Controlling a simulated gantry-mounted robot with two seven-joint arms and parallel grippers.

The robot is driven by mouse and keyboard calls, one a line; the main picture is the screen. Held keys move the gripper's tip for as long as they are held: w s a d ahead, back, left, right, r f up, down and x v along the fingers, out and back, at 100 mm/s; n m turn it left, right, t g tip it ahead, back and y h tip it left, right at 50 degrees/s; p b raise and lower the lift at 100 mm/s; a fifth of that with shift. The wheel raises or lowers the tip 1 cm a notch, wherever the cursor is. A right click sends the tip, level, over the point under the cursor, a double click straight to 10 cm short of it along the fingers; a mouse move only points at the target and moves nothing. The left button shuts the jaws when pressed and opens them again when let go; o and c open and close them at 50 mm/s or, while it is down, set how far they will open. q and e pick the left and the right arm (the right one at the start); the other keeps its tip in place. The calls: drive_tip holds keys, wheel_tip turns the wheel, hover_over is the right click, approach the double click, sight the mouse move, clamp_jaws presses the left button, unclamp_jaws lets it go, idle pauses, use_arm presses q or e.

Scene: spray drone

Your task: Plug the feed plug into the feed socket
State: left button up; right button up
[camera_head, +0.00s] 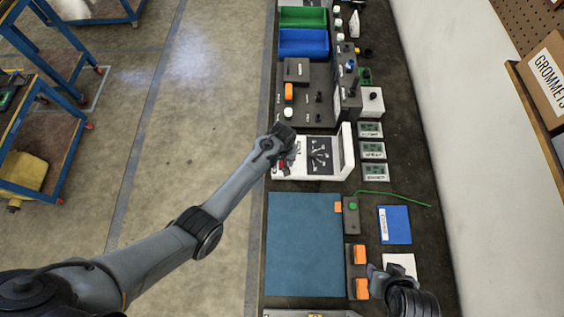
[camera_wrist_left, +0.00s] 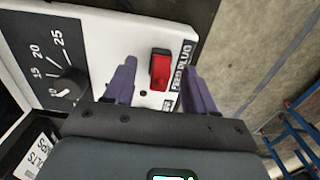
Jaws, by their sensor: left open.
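The feed plug (camera_wrist_left: 160,74) is a red block with a dark side, on a white panel beside a printed "FEED PLUG" label (camera_wrist_left: 182,72). My left gripper (camera_wrist_left: 158,82) is open, with its purple fingers on either side of the plug and apart from it. In the head view my left gripper (camera_head: 290,155) is over the left end of the white unit (camera_head: 346,152), hiding part of it. I cannot make out which part is the feed socket. My right gripper (camera_head: 376,272) is at the lower right by a white card; its opening is unclear.
A black dial with numbers (camera_wrist_left: 68,84) is left of the plug in the wrist view. A blue mat (camera_head: 303,245) lies clear on the bench. Dark fixtures with orange blocks (camera_head: 360,254) stand beside it. Green (camera_head: 303,17) and blue bins (camera_head: 303,44) are at the far end.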

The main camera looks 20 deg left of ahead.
idle(0.3)
use_arm(q)
clamp_jaws()
idle(0.4)
drive_tip(key=shift+r+p, duration=0.25)
drive_tip(key=shift+p, duration=0.2)
drive_tip(key=shift+r+p, duration=2.75)
drive_tip(key=shift+p, duration=0.35)
